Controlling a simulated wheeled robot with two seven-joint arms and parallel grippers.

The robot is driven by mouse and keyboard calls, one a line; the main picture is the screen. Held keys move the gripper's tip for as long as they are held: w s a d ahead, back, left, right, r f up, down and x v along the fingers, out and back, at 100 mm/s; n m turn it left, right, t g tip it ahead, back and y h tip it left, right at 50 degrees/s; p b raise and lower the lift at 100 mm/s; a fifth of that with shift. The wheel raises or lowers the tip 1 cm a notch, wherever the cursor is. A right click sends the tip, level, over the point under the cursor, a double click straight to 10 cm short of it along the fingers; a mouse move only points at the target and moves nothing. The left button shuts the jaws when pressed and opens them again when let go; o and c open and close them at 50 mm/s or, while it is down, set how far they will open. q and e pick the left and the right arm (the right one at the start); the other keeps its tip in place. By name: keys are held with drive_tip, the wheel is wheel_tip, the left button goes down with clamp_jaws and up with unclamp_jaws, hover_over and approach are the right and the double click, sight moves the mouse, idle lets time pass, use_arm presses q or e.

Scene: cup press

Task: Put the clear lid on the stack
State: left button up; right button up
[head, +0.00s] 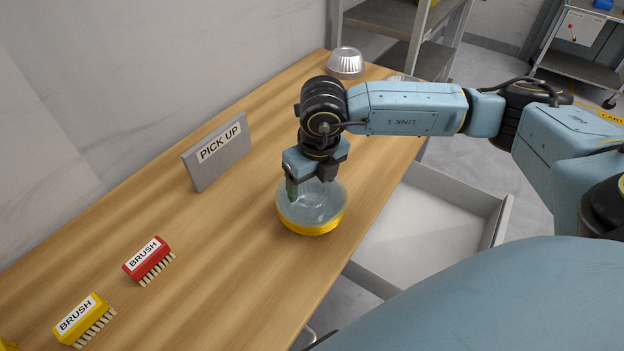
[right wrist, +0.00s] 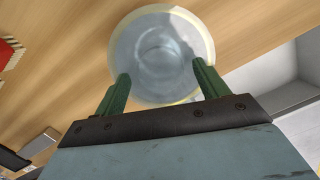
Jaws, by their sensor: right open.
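A clear domed lid (head: 318,200) sits over a yellow-rimmed round base (head: 312,229) on the wooden table; together they form a low stack. My right gripper (head: 305,188) points down at the lid from above. In the right wrist view the lid (right wrist: 160,50) lies beyond the green fingers, and the open fingers (right wrist: 160,82) are spread apart at its near edge. I cannot tell whether they touch it. My left gripper is not in view.
A "PICK UP" sign (head: 217,152) stands behind the stack. A red brush (head: 147,258) and a yellow brush (head: 82,315) lie at the left. A clear ribbed cup (head: 346,63) is at the far end. An open white drawer (head: 430,225) is right of the table.

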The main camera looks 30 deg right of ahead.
sight(317, 195)
wheel_tip(317, 195, up, 12)
drive_tip(key=s, duration=0.1)
drive_tip(key=shift+s+f, duration=0.2)
drive_tip(key=shift+s, duration=0.2)
